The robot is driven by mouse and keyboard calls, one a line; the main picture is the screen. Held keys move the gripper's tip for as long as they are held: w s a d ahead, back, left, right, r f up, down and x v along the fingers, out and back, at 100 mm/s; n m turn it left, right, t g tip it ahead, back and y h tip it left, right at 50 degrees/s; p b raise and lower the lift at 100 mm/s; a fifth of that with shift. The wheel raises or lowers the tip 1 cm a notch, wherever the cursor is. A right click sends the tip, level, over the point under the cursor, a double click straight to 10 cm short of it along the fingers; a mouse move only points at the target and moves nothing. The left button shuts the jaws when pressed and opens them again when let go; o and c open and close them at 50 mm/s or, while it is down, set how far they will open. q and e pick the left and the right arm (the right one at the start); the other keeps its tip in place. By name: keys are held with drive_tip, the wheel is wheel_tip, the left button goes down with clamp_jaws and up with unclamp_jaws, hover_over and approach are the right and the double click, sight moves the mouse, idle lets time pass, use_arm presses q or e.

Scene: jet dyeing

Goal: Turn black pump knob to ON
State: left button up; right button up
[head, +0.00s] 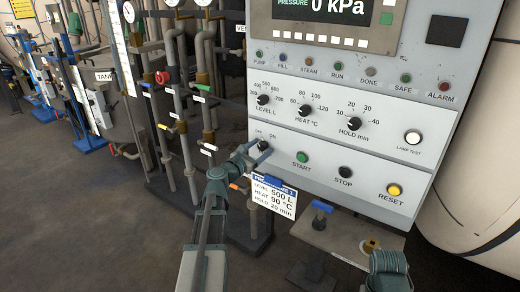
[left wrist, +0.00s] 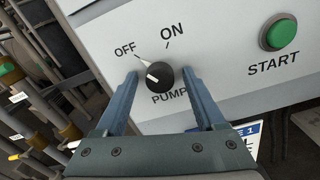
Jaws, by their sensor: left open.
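The black pump knob (head: 263,146) is on the lower left of the grey control panel, below the level dial. In the left wrist view the knob (left wrist: 160,75) sits below the OFF and ON labels, with its white pointer toward OFF. My left gripper (head: 256,149) is at the knob. In the left wrist view its open fingers (left wrist: 160,79) stand on either side of the knob, with a small gap at each side. A teal part of my right arm shows at the lower right of the head view; its fingers cannot be made out.
The green START button (head: 302,157) and black STOP button (head: 345,172) are right of the knob. A tag card (head: 272,194) hangs below the panel, close to my left gripper. Pipes and valves (head: 180,110) stand left of the panel.

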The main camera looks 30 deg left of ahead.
use_arm(q)
drive_tip(key=shift+c, duration=0.4)
clamp_jaws()
drive_tip(key=shift+m, duration=0.3)
drive_tip(key=m, duration=1.3)
drive_tip(key=shift+m, duration=0.3)
drive_tip(key=shift+o, duration=0.4)
unclamp_jaws()
